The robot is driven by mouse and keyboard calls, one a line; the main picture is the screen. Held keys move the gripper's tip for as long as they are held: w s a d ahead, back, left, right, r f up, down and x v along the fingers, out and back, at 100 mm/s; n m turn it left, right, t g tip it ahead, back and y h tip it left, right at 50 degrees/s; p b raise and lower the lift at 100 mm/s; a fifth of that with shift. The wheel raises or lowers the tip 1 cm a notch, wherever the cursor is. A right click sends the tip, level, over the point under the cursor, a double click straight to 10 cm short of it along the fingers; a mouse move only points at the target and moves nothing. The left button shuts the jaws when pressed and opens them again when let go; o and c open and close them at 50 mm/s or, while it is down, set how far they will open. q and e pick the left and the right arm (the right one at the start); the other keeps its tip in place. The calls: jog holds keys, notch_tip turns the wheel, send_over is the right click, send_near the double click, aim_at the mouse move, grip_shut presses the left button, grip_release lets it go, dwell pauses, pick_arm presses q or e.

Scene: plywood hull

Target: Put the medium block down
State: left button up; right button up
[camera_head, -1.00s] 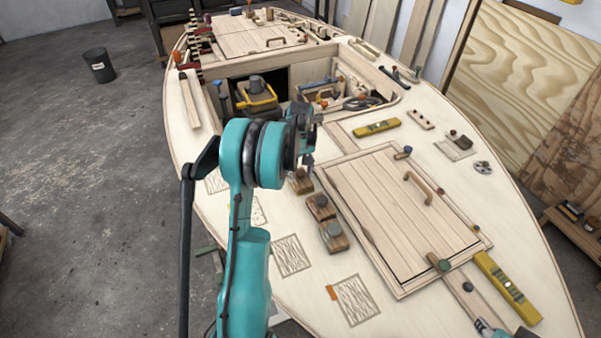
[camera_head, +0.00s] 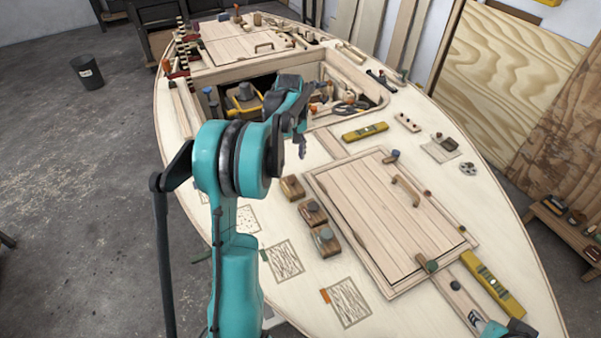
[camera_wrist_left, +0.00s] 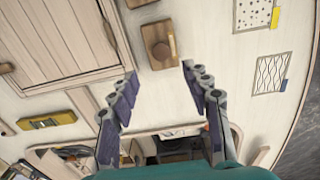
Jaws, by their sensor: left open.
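Three wooden blocks with knobs stand in a row on the pale deck, left of the hatch: a far one (camera_head: 291,188), a middle one (camera_head: 312,213) and a near one (camera_head: 327,241). I cannot tell for certain from their sizes which is the medium block. My left gripper (camera_head: 302,146) is above the deck, beyond the far block and apart from it. In the left wrist view, its jaws (camera_wrist_left: 156,88) are spread and empty. A block (camera_wrist_left: 159,44) stands on the deck ahead of the fingertips, with part of another (camera_wrist_left: 135,3) at the top edge.
The planked hatch (camera_head: 390,215) with a handle is right of the blocks. Patterned squares (camera_head: 283,260) mark the deck to the left. An open cockpit with tools lies behind the gripper. Yellow levels (camera_head: 365,132) (camera_head: 492,283) lie on the deck.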

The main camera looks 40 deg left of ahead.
pick_arm(q)
jog(key=s+d+r+m+t, duration=0.2)
jog(key=s+d+r+m, duration=0.15)
jog(key=d, duration=0.45)
jog(key=s+d+r+m+t, duration=0.1)
jog(key=s+d+r+m, duration=0.15)
jog(key=d+r, duration=0.4)
jog(key=s+d+f+m+t, duration=0.4)
jog(key=s+d+m, duration=0.2)
jog(key=s+d, duration=0.7)
jog(key=shift+s+d+f, duration=0.2)
jog(key=shift+s+d, duration=0.15)
jog(key=shift+d, duration=0.05)
jog(key=shift+o, duration=0.5)
